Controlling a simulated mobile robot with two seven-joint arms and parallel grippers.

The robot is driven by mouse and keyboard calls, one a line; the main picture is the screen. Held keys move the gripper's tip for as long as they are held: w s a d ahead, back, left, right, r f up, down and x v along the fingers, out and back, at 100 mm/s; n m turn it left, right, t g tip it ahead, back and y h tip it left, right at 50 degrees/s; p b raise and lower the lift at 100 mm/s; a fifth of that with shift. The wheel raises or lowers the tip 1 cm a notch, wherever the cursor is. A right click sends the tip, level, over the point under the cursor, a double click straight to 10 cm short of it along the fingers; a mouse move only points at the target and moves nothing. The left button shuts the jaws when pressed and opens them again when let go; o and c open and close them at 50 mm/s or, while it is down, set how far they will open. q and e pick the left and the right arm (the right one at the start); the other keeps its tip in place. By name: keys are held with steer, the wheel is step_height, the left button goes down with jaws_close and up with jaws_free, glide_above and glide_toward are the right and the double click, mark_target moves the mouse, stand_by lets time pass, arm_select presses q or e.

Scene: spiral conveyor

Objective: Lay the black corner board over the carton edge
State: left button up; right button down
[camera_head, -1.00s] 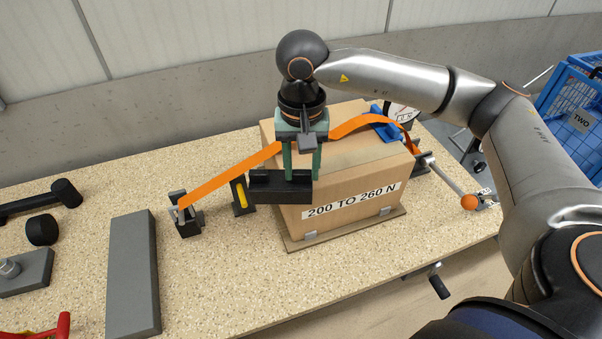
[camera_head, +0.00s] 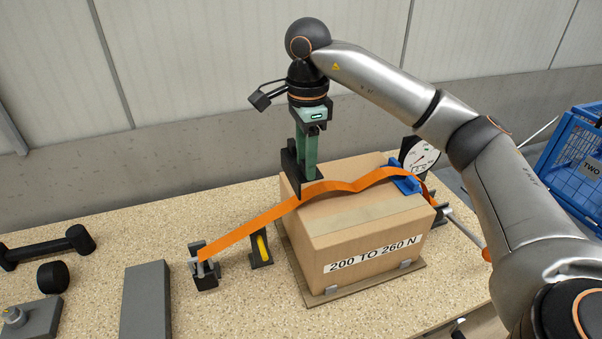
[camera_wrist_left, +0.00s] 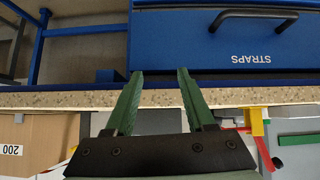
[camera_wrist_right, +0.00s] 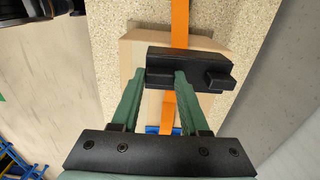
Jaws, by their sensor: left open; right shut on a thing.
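The carton (camera_head: 345,222), labelled "200 TO 260 N", stands on a thin board on the speckled bench. My right gripper (camera_head: 305,172) is shut on the black corner board (camera_head: 290,172) and holds it upright at the carton's far left top edge. The orange strap (camera_head: 245,230) runs past its lower end and over the carton top. In the right wrist view the corner board (camera_wrist_right: 195,68) is between the fingertips, above the strap; whether it touches the carton cannot be told. My left gripper (camera_wrist_left: 160,78) is open and empty, in front of the bench edge.
A blue piece (camera_head: 403,182) sits on the carton's right top edge by the strap, with a dial gauge (camera_head: 418,157) behind. A black strap post (camera_head: 204,275) and a yellow-marked post (camera_head: 261,248) stand left. A grey block (camera_head: 146,300) lies farther left.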

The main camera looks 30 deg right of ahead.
stand_by(0.4)
steer(key=shift+f+b, duration=1.9)
steer(key=shift+f, duration=0.95)
steer(key=shift+f, duration=2.8)
stand_by(0.5)
steer(key=shift+c, duration=1.7)
jaws_free()
step_height(320, 180, up, 11)
steer(key=shift+r, duration=0.75)
